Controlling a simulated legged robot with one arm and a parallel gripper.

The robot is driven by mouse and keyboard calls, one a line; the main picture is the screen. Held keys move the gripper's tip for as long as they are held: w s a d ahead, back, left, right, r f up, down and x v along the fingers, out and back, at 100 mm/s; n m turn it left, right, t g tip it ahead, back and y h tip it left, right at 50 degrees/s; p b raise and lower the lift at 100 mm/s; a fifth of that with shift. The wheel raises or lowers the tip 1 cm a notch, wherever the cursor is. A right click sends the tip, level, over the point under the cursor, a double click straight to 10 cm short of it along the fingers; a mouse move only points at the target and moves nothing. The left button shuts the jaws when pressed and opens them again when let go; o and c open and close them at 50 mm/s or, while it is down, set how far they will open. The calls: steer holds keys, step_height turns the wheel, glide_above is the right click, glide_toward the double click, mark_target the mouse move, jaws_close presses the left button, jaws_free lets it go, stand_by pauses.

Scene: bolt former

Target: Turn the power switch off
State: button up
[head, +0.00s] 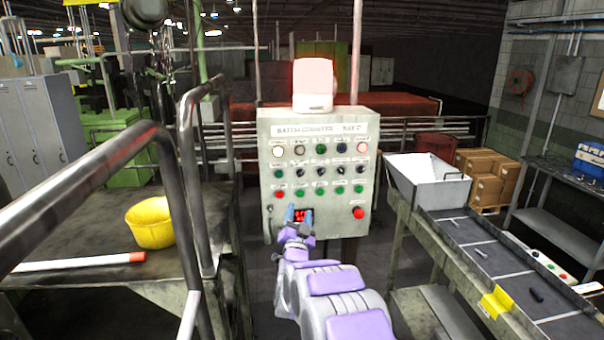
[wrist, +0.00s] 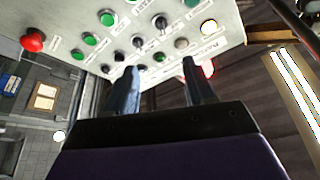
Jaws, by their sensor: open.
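The grey control panel (head: 320,232) stands upright ahead, with rows of coloured buttons and black knobs. It also shows, upside down, in the wrist view (wrist: 75,15). The small labels are unreadable, so I cannot tell which control is the power switch. Black rotary or lever knobs (head: 321,171) sit mid-panel, and lever-like switches show in the wrist view (wrist: 160,22). My gripper (head: 299,217) is open and empty in front of the panel's lower left, partly covering a red lit display. Its two fingers (wrist: 161,85) show apart, pointing toward the panel.
A red mushroom button (head: 358,212) is at the panel's lower right. Metal railings and a bench with a yellow bucket (head: 150,224) stand left. A conveyor with a grey hopper (head: 428,190) stands right.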

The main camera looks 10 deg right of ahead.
glide_toward(301, 174)
steer(key=shift+p+x, duration=1.3)
steer(key=shift+x, duration=1.15)
steer(key=shift+p+x, duration=0.35)
steer(key=shift+x, duration=0.75)
steer(key=shift+w+d+r, duration=0.15)
steer(key=shift+w+r, duration=0.1)
steer(key=shift+w, duration=0.25)
steer(key=shift+w+p, duration=0.15)
steer(key=shift+p, duration=0.15)
jaws_close()
